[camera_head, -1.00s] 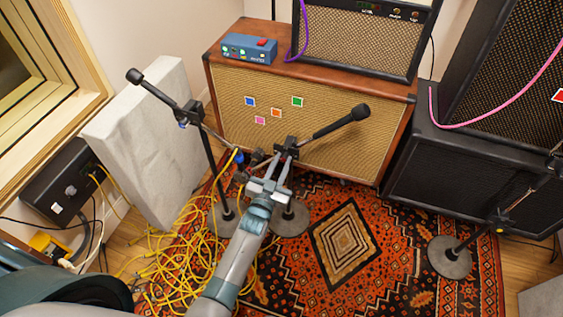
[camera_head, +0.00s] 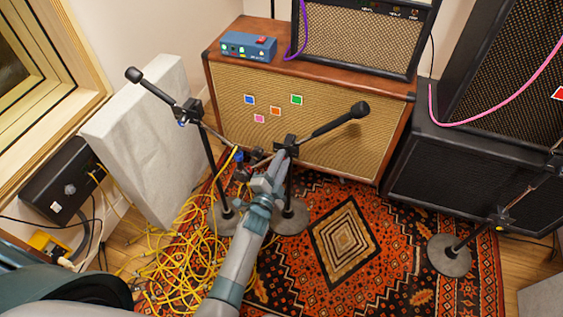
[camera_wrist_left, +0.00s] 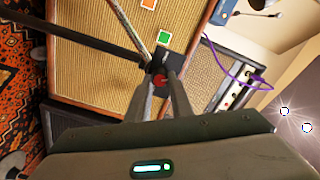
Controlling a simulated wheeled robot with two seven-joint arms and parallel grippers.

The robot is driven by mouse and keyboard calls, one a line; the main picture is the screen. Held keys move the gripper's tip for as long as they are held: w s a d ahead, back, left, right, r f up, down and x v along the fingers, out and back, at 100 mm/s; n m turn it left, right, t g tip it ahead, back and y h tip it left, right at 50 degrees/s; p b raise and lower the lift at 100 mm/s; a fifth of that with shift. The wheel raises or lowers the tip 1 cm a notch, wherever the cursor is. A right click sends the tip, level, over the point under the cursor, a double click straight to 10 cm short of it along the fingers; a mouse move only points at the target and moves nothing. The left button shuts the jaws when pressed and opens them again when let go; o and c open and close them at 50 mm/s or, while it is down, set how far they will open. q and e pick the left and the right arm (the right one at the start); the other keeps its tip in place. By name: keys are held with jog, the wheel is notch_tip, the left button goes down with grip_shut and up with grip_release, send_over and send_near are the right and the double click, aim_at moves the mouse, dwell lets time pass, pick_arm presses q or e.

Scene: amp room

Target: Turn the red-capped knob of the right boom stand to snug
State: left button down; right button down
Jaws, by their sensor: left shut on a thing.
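The boom stand (camera_head: 340,122) in the middle of the rug has a dark boom with its mic end up to the right and a black clutch block (camera_head: 291,139). Its red-capped knob (camera_wrist_left: 160,79) shows in the left wrist view, between the fingertips of my left gripper (camera_wrist_left: 162,86). In the head view my left gripper (camera_head: 282,154) reaches that clutch from below, and the red cap is hidden there. The fingers are shut on the knob. My right gripper is in neither view.
A boom stand with a blue knob (camera_head: 183,122) stands close on the left. Another with a yellow knob (camera_head: 499,211) stands far right. Yellow cable (camera_head: 190,255) lies tangled on the rug. A speaker cabinet (camera_head: 335,152) is close behind. Open rug (camera_head: 393,262) lies right.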

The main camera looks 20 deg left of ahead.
pick_arm(q)
jog(key=m+b, duration=0.1)
jog(key=m, duration=0.4)
jog(key=shift+f+m+b, duration=0.1)
jog(key=shift+m+b, duration=0.2)
jog(key=shift+b, duration=0.05)
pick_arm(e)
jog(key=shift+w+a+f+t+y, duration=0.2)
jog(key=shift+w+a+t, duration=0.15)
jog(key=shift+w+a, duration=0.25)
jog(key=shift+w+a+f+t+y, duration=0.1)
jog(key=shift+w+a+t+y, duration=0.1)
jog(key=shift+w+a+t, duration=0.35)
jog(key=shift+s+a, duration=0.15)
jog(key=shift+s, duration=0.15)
pick_arm(q)
jog(key=c, duration=1.6)
grip_release()
jog(key=shift+s, duration=0.1)
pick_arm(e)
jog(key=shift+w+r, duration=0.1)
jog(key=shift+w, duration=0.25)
